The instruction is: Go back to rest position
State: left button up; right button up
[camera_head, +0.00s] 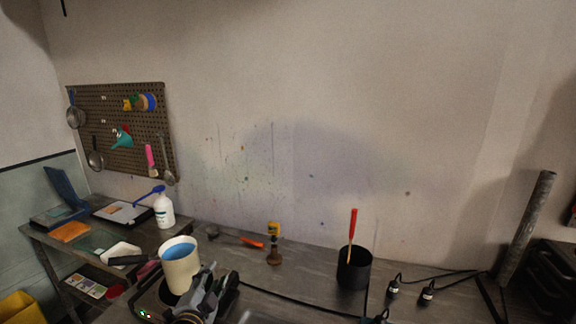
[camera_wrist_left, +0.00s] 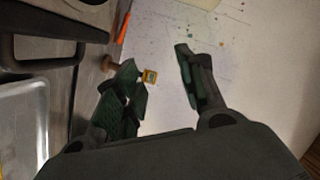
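My left gripper (camera_head: 208,290) is in the lower part of the head view, just right of and in front of a cream bucket (camera_head: 178,279) with blue contents. In the left wrist view its two fingers (camera_wrist_left: 157,60) are spread apart with nothing held between them. A black bucket (camera_head: 354,272) stands on the counter to the right, with a red-handled stick (camera_head: 352,235) upright in it. My right gripper does not show in either view.
The grey counter (camera_head: 320,265) runs along the wall. Black plugs and cables (camera_head: 427,294) lie at right.

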pick_arm(q)
jog(key=s+f+n+g, duration=0.2)
jog(key=s+f, duration=0.1)
jog(key=s+a+f+n+g+y, duration=0.1)
jog(key=s+f+n+g, duration=0.1)
jog(key=s+f, duration=0.1)
jog(key=s+a+f+n+g, duration=0.1)
jog(key=s+f+n+g, duration=0.1)
jog(key=s+f, duration=0.2)
jog(key=shift+s+a+f, duration=0.1)
jog(key=shift+a+f, duration=0.05)
jog(key=shift+f, duration=0.1)
jog(key=s+d+f+n+g, duration=0.1)
jog(key=s+f+n+g, duration=0.2)
jog(key=s, duration=0.5)
jog(key=s+f+n+g, duration=0.1)
jog(key=s+f+g, duration=0.25)
jog(key=s, duration=0.35)
jog(key=s+f+g, duration=0.2)
jog(key=s+f, duration=0.1)
jog(key=f, duration=3)
jog(key=s+a+f, duration=0.2)
jog(key=s+f, duration=0.7)
jog(key=s, duration=0.2)
jog(key=s+a+f+g, duration=0.1)
jog(key=s+f, duration=0.9)
jog(key=s, duration=0.1)
jog(key=shift+s+a, duration=0.2)
jog(key=shift+a, duration=0.2)
jog(key=shift+m, duration=0.3)
